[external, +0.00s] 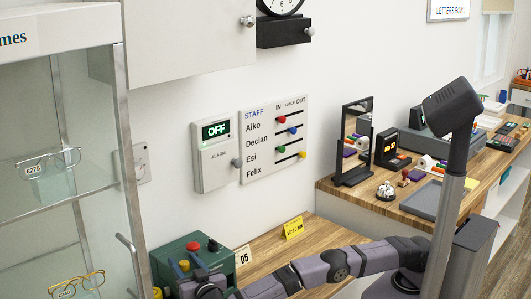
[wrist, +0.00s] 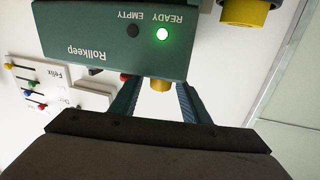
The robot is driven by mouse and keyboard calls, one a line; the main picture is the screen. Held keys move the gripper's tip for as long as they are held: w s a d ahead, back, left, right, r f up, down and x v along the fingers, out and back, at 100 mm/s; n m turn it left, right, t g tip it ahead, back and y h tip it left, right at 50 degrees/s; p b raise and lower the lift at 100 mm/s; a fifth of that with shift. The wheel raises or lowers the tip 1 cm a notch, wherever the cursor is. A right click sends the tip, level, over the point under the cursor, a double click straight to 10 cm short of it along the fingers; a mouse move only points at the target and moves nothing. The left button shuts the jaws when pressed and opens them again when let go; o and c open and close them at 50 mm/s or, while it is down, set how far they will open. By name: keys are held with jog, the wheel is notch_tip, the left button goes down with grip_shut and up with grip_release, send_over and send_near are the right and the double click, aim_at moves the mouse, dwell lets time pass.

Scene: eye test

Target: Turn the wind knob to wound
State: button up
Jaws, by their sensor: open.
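No label reading wind or wound is legible, so I cannot tell for sure which knob is the wind knob. A dark green Rollkeep box (wrist: 110,40) has a lit green READY light (wrist: 162,35) and a dark EMPTY light. A yellow knob (wrist: 160,85) on it shows between the two fingers of my gripper (wrist: 158,96), which is open; I cannot tell whether they touch. A larger yellow knob (wrist: 248,12) is at the top edge. In the external view the green box (external: 212,257) is at bottom left, partly hidden by my gripper.
A black box under the wall clock has a grey knob (external: 309,31). A staff board (external: 274,170) with coloured sliders and an alarm panel (external: 213,180) reading OFF are on the wall. A glass display case (external: 45,190) stands left. A yellow card (external: 293,228) stands on the wooden counter.

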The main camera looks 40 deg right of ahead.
jog(key=p+v, duration=0.1)
jog(key=v, duration=0.7)
jog(key=shift+w+d+r, duration=0.1)
jog(key=shift+r, duration=0.05)
dwell(0.3)
